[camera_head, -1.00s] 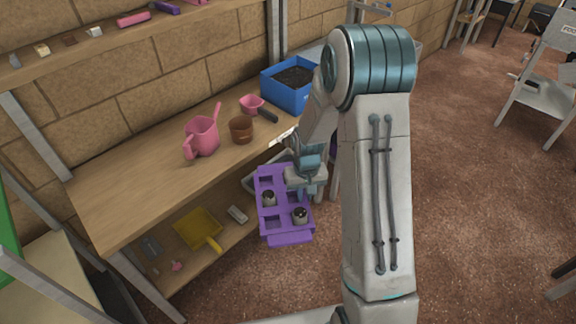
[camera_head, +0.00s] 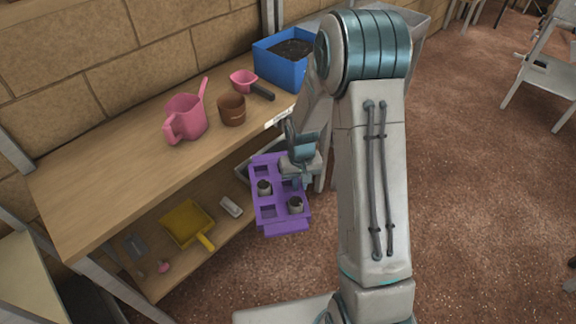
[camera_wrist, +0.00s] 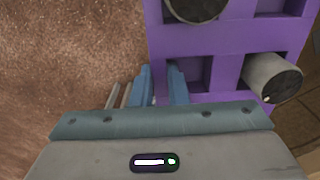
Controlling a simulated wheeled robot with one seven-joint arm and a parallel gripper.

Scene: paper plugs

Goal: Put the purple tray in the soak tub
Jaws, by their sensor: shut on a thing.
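The purple tray (camera_head: 269,213) is held in front of the bench's lower shelf. It has square compartments, and two hold grey paper plugs with dark tops, one plug (camera_head: 264,187) at the left and another plug (camera_head: 295,205) nearer the front. My gripper (camera_head: 299,180) is shut on the tray at its right side. In the wrist view the blue fingers (camera_wrist: 160,84) grip a wall of the purple tray (camera_wrist: 215,42), with the plugs beside them. I cannot make out the soak tub for certain; a grey bin (camera_head: 412,40) partly shows behind my arm.
The wooden bench top (camera_head: 120,165) carries a pink watering can (camera_head: 186,118), a brown pot (camera_head: 231,109), a pink scoop (camera_head: 243,80) and a blue soil box (camera_head: 285,62). A yellow dustpan (camera_head: 187,222) lies on the lower shelf. Open floor (camera_head: 480,200) lies to the right.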

